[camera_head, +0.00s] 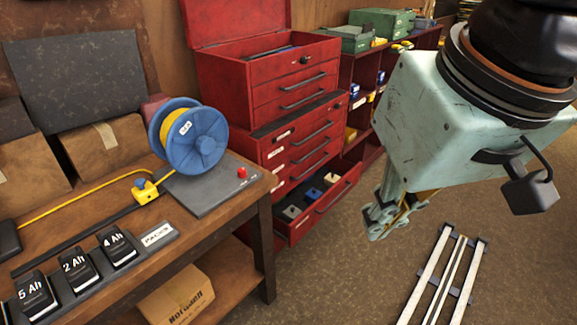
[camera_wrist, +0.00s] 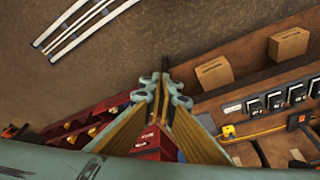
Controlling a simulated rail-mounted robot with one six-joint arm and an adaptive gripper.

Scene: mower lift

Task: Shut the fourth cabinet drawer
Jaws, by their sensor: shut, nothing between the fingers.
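The red tool cabinet (camera_head: 292,148) stands against the wall in the head view. My gripper (camera_head: 376,232) is shut and empty. In the head view it hangs to the right of the open drawer's front, apart from it in the picture; the depth between them is hard to judge. In the wrist view my closed fingers (camera_wrist: 165,84) cover part of the red cabinet (camera_wrist: 150,146), and the open drawer is not clearly made out there.
A red toolbox (camera_head: 270,75) with a raised lid sits on the cabinet. A wooden workbench (camera_head: 225,215) with a blue cable reel (camera_head: 196,140) stands at left. Red shelves (camera_head: 368,75) stand behind. White rails (camera_head: 443,280) lie on the open floor at right.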

